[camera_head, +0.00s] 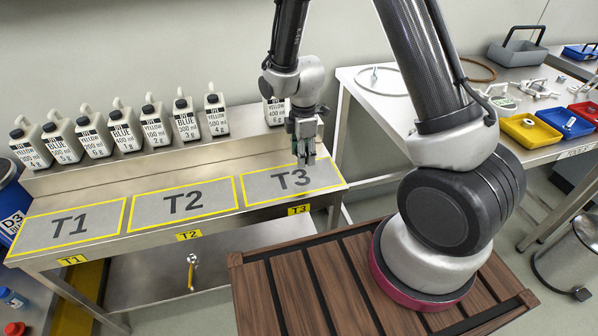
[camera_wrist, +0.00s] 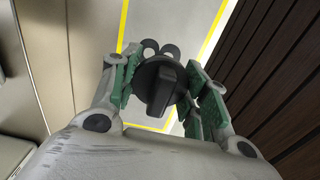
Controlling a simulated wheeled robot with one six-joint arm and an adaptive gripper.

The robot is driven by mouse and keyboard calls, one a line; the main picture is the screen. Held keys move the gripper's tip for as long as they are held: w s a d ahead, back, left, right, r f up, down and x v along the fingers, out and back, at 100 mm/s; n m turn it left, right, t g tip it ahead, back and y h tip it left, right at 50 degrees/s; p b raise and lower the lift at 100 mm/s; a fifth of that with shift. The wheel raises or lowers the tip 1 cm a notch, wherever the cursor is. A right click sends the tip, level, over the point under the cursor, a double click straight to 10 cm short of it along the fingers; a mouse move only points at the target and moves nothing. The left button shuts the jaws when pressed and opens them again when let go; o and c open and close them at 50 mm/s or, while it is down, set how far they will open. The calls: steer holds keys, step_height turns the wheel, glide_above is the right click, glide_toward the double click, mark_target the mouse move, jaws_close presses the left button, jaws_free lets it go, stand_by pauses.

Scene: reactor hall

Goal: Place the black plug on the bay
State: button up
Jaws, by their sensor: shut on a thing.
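The black plug (camera_wrist: 160,84) is between the green-padded fingers of my gripper (camera_wrist: 163,88) in the wrist view, its grip bar facing the camera. Two dark rings show at its far side. In the head view my gripper (camera_head: 306,158) points down over the T3 bay (camera_head: 275,190), a grey panel outlined in yellow. The plug is too small to make out there. The T2 bay (camera_head: 155,208) and T1 bay (camera_head: 40,226) lie to the left and look empty. I cannot tell whether the plug touches the panel.
Several white bottles (camera_head: 123,125) stand on the raised back shelf, one partly behind my arm. A metal side table (camera_head: 385,98) at the right holds a yellow tray (camera_head: 530,131), other trays and loose parts. A bin (camera_head: 570,262) stands at the right.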

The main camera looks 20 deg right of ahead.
mark_target(302, 177)
steer(key=shift+f, duration=3.05)
steer(key=shift+f, duration=0.15)
steer(key=o, duration=1)
step_height(302, 177, up, 12)
steer(key=shift+r, duration=0.2)
steer(key=s+d+r+m+t, duration=0.1)
steer(key=d+r+m, duration=0.15)
steer(key=r, duration=0.25)
steer(key=s+d+r+m, duration=0.2)
steer(key=d+r, duration=0.1)
steer(key=r, duration=0.3)
steer(key=s+d+r+m+t, duration=0.1)
steer(key=s+d+r+m, duration=0.4)
steer(key=s, duration=0.4)
steer(key=s+d+r+m+t, duration=0.2)
steer(key=s+d+r+m, duration=0.3)
steer(key=s+r+m, duration=0.3)
steer(key=shift+s+r, duration=0.95)
steer(key=shift+s, duration=0.15)
